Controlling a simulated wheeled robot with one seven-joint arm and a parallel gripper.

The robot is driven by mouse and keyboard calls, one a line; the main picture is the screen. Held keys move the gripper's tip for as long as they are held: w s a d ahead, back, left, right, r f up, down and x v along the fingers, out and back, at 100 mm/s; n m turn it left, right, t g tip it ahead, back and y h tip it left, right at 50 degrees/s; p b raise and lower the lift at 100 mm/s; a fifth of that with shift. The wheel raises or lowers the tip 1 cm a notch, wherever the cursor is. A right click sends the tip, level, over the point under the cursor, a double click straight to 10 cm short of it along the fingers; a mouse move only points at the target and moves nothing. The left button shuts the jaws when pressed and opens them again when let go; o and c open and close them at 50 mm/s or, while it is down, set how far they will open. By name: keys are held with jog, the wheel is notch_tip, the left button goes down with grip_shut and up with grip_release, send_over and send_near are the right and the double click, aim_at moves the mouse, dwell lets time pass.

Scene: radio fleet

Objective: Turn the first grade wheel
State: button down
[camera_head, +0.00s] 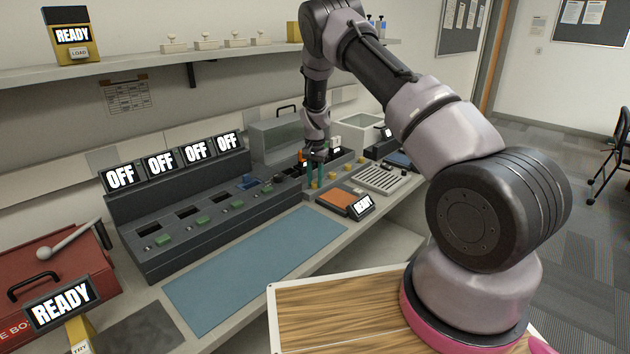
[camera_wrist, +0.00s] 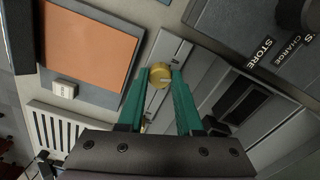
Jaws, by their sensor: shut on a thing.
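A round, gold-yellow wheel (camera_wrist: 160,75) with a pale mark on its face shows in the wrist view on a grey panel strip. My gripper (camera_wrist: 160,80) has its two green fingers closed on either side of the wheel, near the fingertips. In the head view my gripper (camera_head: 315,182) points down at the bench, to the left of several small yellow knobs (camera_head: 331,175). The gripped wheel is mostly hidden behind the fingers in the head view.
A grey console (camera_head: 185,235) with OFF displays stands to the left. An orange pad (camera_head: 336,199) with a READY sign lies in front of my gripper. A slotted tray (camera_head: 380,179) lies to the right. The blue mat (camera_head: 255,265) is clear.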

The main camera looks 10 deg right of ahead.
aim_at(315, 182)
jog(key=n, duration=0.5)
jog(key=shift+n, duration=0.3)
dwell(0.4)
jog(key=c, duration=0.6)
grip_release()
notch_tip(315, 182, up, 11)
jog(key=shift+f, duration=0.1)
